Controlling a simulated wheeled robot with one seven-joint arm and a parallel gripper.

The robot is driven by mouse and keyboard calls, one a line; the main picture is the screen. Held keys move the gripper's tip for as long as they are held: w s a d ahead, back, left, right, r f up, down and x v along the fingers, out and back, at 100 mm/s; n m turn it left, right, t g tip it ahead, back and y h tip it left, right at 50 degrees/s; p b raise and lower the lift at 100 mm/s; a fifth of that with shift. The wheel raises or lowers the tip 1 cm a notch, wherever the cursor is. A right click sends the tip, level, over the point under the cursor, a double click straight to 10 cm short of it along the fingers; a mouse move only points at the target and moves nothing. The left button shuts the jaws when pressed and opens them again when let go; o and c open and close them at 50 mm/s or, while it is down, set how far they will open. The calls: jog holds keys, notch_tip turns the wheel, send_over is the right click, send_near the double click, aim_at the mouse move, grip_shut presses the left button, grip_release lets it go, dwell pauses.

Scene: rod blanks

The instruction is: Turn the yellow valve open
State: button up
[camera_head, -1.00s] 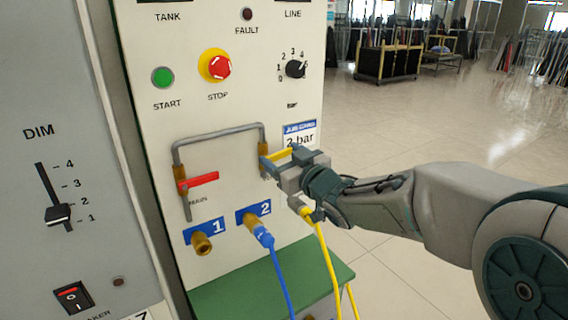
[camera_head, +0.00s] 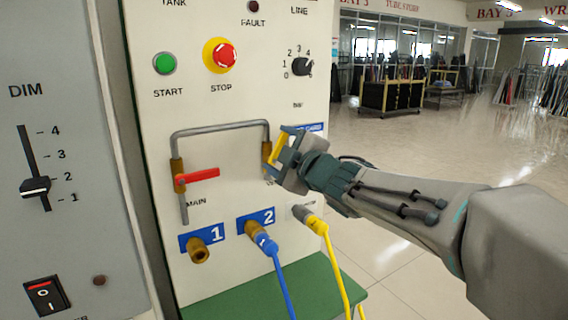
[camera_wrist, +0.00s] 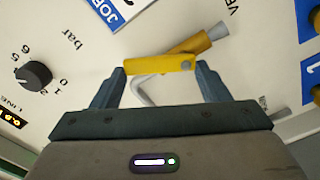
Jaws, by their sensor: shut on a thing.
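The yellow valve lever (camera_head: 278,147) sits on a brass valve body (camera_head: 267,158) at the right end of the grey pipe (camera_head: 220,128). In the head view the lever stands steeply, tilted a little to the right at its top. My gripper (camera_head: 287,150) is shut on the lever. In the wrist view the lever (camera_wrist: 160,64) spans between the two fingers of my gripper (camera_wrist: 161,82), and the brass body (camera_wrist: 205,40) shows behind it. My gripper partly hides the valve and its label in the head view.
A red lever (camera_head: 198,179) sits on the left valve. Below are brass port 1 (camera_head: 199,251), a blue hose (camera_head: 268,245) at port 2 and a yellow hose (camera_head: 318,228). The red stop button (camera_head: 223,55) and pressure knob (camera_head: 302,67) are above. Open floor lies right.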

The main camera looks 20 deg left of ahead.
jog(key=n+b, duration=0.1)
jog(key=n, duration=0.1)
jog(key=n+b, duration=0.1)
jog(key=n, duration=0.1)
jog(key=s+a+n+b, duration=0.1)
jog(key=shift+f+n, duration=0.1)
jog(key=shift+n, duration=0.3)
jog(key=shift+b, duration=0.3)
jog(key=o, duration=1)
jog(key=shift+s, duration=0.1)
jog(key=shift+d, duration=0.1)
jog(key=p+v, duration=0.2)
jog(key=v, duration=1.1)
jog(key=shift+s+d, duration=0.2)
jog(key=shift+d, duration=0.1)
